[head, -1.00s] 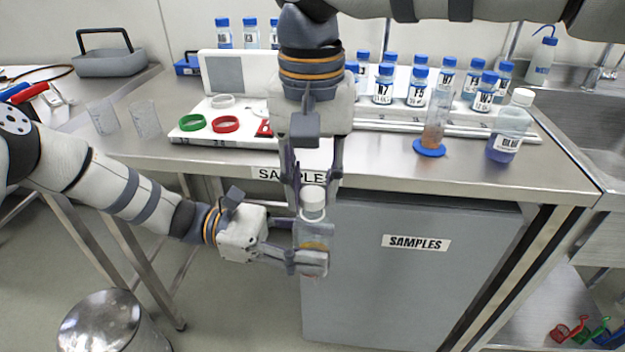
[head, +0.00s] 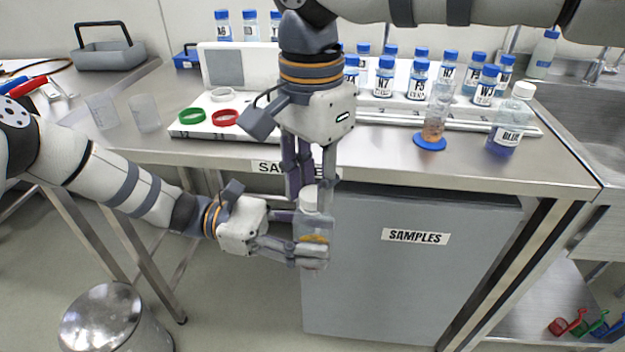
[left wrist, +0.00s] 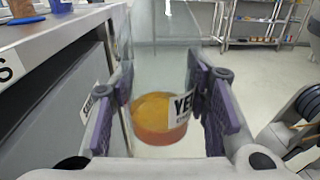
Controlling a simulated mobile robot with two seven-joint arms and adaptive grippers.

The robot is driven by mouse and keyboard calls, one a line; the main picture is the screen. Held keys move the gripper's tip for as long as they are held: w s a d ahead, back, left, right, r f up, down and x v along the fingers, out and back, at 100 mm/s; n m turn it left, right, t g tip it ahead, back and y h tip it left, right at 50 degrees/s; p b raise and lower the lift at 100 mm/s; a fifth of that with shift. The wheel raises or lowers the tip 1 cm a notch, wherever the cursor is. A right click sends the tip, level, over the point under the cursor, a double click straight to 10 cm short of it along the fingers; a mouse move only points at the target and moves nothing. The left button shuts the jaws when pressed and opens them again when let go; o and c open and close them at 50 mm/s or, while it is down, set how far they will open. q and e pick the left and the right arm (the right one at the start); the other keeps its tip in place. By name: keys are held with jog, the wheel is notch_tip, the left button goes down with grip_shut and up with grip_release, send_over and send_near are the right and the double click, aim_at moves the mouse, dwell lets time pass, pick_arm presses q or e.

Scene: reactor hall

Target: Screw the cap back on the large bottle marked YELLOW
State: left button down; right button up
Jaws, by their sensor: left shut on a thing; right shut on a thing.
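The large bottle (head: 316,228) is clear, with yellow-orange liquid low inside, and is held upright in front of the bench. In the left wrist view the bottle (left wrist: 154,118) shows a label reading "YE", the rest hidden by a finger. My left gripper (head: 306,248) is shut on the bottle's body from the left. The white cap (head: 310,197) is at the top of the bottle. My right gripper (head: 310,188) comes down from above and is shut on the cap. I cannot tell how far the cap is threaded.
The steel bench behind holds several blue-capped sample bottles (head: 418,82), a BLUE-marked bottle (head: 507,122), a cylinder on a blue base (head: 430,142), coloured rings (head: 225,118) and beakers (head: 145,115). A grey SAMPLES cabinet (head: 410,280) stands close behind the held bottle. A bin (head: 112,318) is lower left.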

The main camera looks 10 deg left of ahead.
jog(key=m, duration=0.7)
jog(key=shift+m, duration=0.4)
jog(key=m, duration=0.7)
jog(key=shift+m, duration=0.3)
jog(key=m, duration=0.3)
jog(key=shift+m, duration=0.3)
jog(key=m, duration=0.7)
jog(key=shift+m, duration=0.4)
jog(key=m, duration=0.3)
jog(key=shift+m, duration=0.3)
jog(key=m, duration=1.1)
jog(key=shift+f, duration=0.1)
jog(key=m, duration=0.4)
jog(key=o, duration=0.7)
jog(key=shift+o, duration=0.2)
